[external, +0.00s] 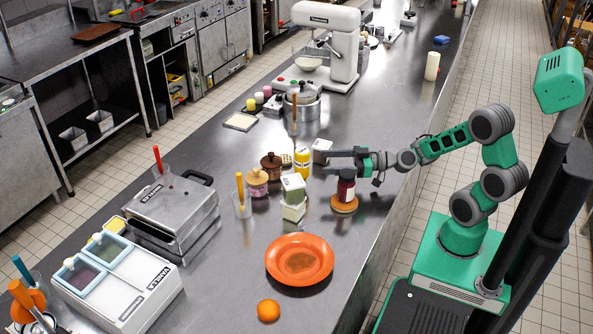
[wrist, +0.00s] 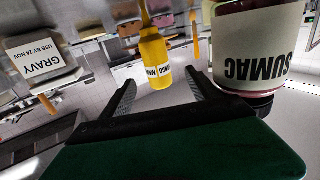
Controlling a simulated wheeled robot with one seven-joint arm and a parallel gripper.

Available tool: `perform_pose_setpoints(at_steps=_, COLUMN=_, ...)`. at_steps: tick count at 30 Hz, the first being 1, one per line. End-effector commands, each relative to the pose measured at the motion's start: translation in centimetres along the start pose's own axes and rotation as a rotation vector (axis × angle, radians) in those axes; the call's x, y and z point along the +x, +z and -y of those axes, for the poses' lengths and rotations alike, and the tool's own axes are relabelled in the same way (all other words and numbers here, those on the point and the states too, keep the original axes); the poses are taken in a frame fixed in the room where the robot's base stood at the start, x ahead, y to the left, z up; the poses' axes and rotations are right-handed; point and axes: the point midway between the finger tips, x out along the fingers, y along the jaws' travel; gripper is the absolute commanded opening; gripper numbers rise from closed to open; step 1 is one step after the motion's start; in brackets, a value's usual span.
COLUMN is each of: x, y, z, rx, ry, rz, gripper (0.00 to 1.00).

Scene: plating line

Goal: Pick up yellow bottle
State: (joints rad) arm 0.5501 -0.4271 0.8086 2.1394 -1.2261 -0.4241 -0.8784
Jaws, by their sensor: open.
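The yellow bottle (external: 302,164) stands upright on the steel counter, left of my gripper in the external view. It has a white label band and also shows in the wrist view (wrist: 154,55), upside down, ahead of the gap between my fingers. My gripper (external: 342,161) is open and empty, held above the counter and pointing toward the bottle. In the wrist view its two dark fingers (wrist: 163,84) spread on either side of the bottle's direction. The fingers appear apart from the bottle.
A dark red SUMAC jar (external: 346,187) on a round orange coaster (external: 344,204) stands close beside my gripper. An orange plate (external: 300,259) lies in front.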

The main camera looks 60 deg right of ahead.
Motion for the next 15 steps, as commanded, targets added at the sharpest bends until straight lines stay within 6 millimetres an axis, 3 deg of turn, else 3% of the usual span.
perform_pose_setpoints(at_steps=9, x=5.5, y=-0.6, z=0.1, rx=0.009, ry=0.002, rz=-0.012, gripper=0.7)
perform_pose_setpoints(at_steps=15, x=7.9, y=-0.7, z=-0.1, rx=0.008, ry=0.004, rz=-0.011, gripper=0.7)
